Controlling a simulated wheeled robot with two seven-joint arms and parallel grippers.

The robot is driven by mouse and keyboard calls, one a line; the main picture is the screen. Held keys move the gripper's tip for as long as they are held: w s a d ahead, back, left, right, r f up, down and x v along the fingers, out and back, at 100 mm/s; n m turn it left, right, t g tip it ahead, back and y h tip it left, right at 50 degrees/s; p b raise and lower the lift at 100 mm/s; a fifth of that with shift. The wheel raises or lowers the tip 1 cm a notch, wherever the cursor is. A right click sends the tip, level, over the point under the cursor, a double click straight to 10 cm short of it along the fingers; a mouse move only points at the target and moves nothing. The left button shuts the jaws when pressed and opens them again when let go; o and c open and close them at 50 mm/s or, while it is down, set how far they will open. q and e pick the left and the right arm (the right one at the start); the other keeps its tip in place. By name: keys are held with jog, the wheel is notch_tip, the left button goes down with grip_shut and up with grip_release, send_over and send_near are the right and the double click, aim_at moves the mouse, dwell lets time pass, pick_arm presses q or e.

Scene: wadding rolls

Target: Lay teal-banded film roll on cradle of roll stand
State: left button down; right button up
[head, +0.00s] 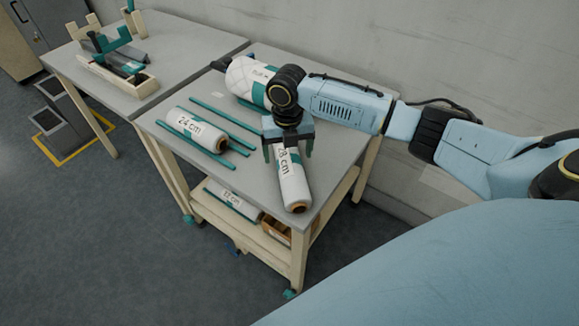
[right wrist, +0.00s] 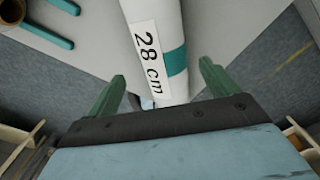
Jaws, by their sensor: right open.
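A white roll labelled 28 cm (head: 293,187), with a teal band, lies near the right edge of the near table. It also shows in the right wrist view (right wrist: 158,45). My right gripper (head: 288,153) is open above it, its teal fingers on either side of the roll; contact cannot be told. My left gripper is not in view.
A large quilted white roll (head: 247,82) with a teal band lies at the back of the near table (head: 250,180). Teal strips (head: 190,145) lie around the 24 cm roll. A lower shelf (head: 240,226) holds another labelled item and a brown box. The wall stands close behind.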

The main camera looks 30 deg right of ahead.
aim_at(290, 158)
jog(key=shift+d+f+b, duration=0.15)
jog(key=shift+f+b, duration=0.05)
jog(key=shift+f, duration=1.15)
jog(key=shift+d+f+b, duration=0.15)
jog(key=shift+f+b, duration=0.05)
jog(key=shift+f, duration=1.1)
jog(key=c, duration=1.7)
